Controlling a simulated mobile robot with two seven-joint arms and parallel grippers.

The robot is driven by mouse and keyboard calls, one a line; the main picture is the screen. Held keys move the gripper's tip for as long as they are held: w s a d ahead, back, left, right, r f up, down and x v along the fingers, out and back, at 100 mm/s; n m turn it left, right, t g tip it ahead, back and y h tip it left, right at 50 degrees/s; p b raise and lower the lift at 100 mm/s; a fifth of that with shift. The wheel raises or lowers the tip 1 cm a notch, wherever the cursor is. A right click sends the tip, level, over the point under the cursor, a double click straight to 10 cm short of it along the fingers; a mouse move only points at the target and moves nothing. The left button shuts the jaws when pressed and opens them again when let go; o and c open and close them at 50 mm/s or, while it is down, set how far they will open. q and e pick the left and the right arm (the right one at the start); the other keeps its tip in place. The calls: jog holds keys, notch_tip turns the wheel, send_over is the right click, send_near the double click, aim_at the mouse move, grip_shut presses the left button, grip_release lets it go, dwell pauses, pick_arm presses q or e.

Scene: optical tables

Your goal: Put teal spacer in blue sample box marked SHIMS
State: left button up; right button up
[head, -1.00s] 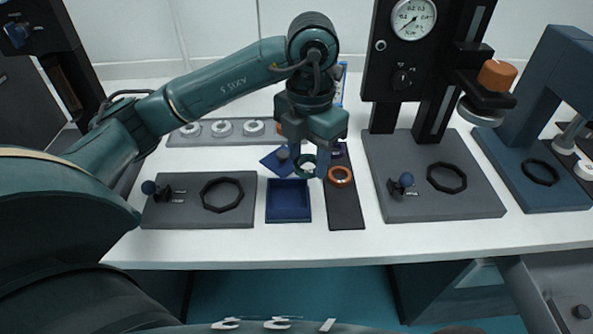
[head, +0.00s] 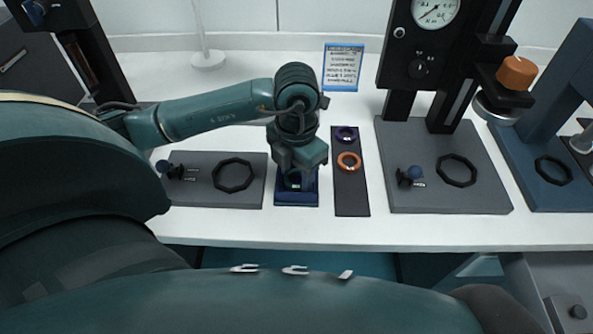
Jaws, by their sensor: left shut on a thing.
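The blue sample box (head: 297,199) stands on the white table, left of a dark strip; I cannot read any marking on it. My left gripper (head: 295,184) points down over this box, its fingertips at or inside the opening. It is shut on the teal spacer (head: 292,180), a small dark ring largely hidden by the fingers and the wrist. Whether the spacer touches the box floor cannot be told. My right gripper is not in view.
The dark strip (head: 351,196) holds an orange ring (head: 349,161) and a purple ring (head: 345,134). A grey plate (head: 186,195) with a black octagonal ring lies left of the box. A gauge stand (head: 444,199) stands right. A blue-framed sign (head: 342,67) is behind.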

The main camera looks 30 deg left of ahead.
pick_arm(q)
jog(key=shift+f, duration=0.3)
jog(key=shift+f, duration=0.1)
jog(key=shift+f+b, duration=0.25)
jog(key=shift+b, duration=0.2)
jog(key=o, duration=0.7)
jog(key=shift+s, duration=0.1)
jog(key=shift+r+p, duration=0.5)
jog(key=shift+p, duration=0.15)
notch_tip(320, 180, up, 12)
jog(key=shift+f, duration=0.1)
